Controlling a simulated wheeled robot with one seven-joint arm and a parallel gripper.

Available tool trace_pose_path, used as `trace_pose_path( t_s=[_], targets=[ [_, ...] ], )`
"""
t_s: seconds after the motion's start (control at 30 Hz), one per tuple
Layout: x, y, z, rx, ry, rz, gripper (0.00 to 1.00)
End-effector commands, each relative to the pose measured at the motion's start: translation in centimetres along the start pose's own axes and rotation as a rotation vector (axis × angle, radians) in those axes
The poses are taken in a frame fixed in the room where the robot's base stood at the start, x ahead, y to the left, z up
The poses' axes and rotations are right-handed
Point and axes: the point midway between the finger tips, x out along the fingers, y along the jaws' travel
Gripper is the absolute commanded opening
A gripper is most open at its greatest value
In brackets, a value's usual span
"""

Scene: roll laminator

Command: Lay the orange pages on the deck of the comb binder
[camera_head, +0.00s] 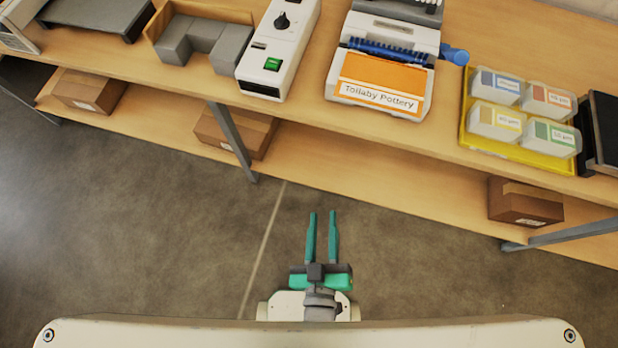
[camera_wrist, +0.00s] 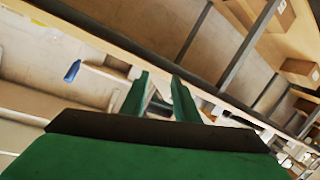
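The orange pages (camera_head: 385,72) lie on the deck of the comb binder (camera_head: 345,98) in the head view, with a white label reading "Tollaby Pottery" along their front edge. The binder is white, with a dark blue comb (camera_head: 388,50) behind the pages and a blue handle (camera_head: 455,55) at its right. My gripper (camera_head: 322,214) has green fingers, apart and empty. It is over the floor in front of the bench, well away from the pages. The pages cannot be made out in the wrist view, where the open fingers (camera_wrist: 160,78) also show.
The laminator (camera_head: 278,50) with a green switch stands left of the binder. A yellow tray (camera_head: 520,152) with several labelled boxes is at the right. An open box (camera_head: 160,22) holds grey blocks. Cartons sit on the lower shelf (camera_head: 340,170). The floor in front is clear.

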Motion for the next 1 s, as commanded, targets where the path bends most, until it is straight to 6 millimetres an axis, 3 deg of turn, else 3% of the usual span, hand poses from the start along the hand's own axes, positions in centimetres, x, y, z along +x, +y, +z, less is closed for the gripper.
trace_pose_path(
  t_s=[0.1, 0.3, 1.0],
  targets=[
    [-3.1, -1.5, 0.6, 0.167, -0.022, -0.034, 0.28],
    [-5.6, -3.1, 0.4, 0.325, -0.035, -0.063, 0.28],
    [-5.8, -3.3, 0.4, 0.343, -0.036, -0.067, 0.28]
  ],
)
